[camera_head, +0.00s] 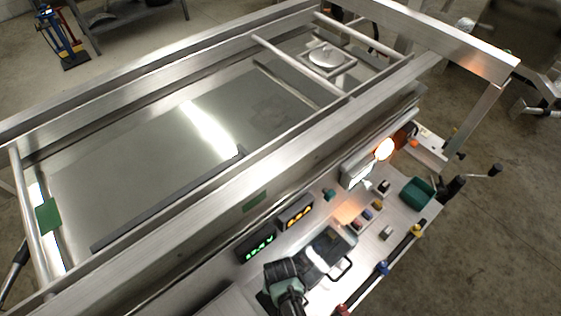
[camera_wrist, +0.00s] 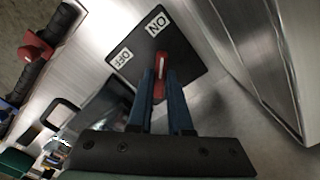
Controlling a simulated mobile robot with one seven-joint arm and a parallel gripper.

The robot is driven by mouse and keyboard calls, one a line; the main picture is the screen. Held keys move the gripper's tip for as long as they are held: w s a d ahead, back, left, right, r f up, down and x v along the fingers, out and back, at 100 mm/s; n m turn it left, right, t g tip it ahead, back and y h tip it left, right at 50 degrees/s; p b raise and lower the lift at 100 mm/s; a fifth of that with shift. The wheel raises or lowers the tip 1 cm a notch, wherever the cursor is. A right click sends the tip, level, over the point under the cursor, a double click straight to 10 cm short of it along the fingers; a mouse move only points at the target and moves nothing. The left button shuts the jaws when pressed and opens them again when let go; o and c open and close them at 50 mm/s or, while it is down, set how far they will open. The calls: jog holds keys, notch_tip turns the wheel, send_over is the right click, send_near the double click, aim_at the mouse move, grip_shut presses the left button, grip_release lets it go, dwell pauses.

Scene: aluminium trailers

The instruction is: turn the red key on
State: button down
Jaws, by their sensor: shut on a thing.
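A red key (camera_wrist: 161,62) stands on a black plate (camera_wrist: 190,62) in the wrist view. The plate carries a white ON label (camera_wrist: 157,23) above the key and a white OFF label (camera_wrist: 121,57) to its upper left. My gripper (camera_wrist: 160,76) has its two blue fingers on either side of the key and is shut on it. The key's upper part shows between the fingertips and points roughly up the picture towards ON. Its exact turn is hard to tell. In the head view, my arm's end (camera_head: 284,280) is at the bottom centre, and the key is not visible there.
The panel holds a green display (camera_head: 257,247), an orange display (camera_head: 296,213), a dark device with a handle (camera_head: 328,248), a green box (camera_head: 416,193) and a lit orange lamp (camera_head: 384,149). A metal wall (camera_wrist: 262,60) rises right of the plate. Coloured levers line the front edge.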

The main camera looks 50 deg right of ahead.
dwell(0.3)
jog(key=c, duration=0.8)
grip_release()
jog(key=shift+c, duration=0.2)
jog(key=shift+r, duration=0.1)
notch_tip(320, 180, up, 13)
jog(key=shift+p, duration=0.45)
